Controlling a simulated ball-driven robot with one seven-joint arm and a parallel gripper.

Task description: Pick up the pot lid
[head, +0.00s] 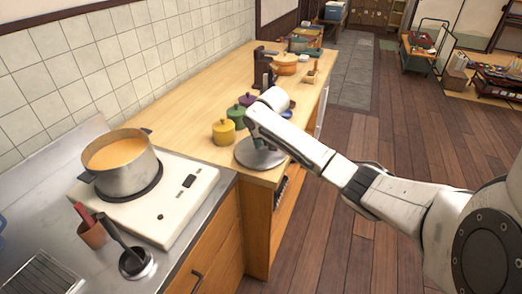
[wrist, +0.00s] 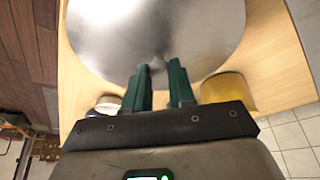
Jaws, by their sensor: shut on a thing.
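The pot lid (head: 255,161) is a round silvery disc at the front right of the wooden counter in the head view. It fills the upper part of the wrist view (wrist: 110,45). In the head view my arm covers part of the lid, and I cannot tell whether the lid touches the counter. The steel pot (head: 124,180), uncovered and holding orange soup, stands on the white stove at the left.
A yellow jar (head: 223,131), a green jar (head: 237,116) and a purple jar (head: 248,101) stand close behind the lid. A dark machine (head: 263,72) and an orange pot (head: 286,66) are farther back.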

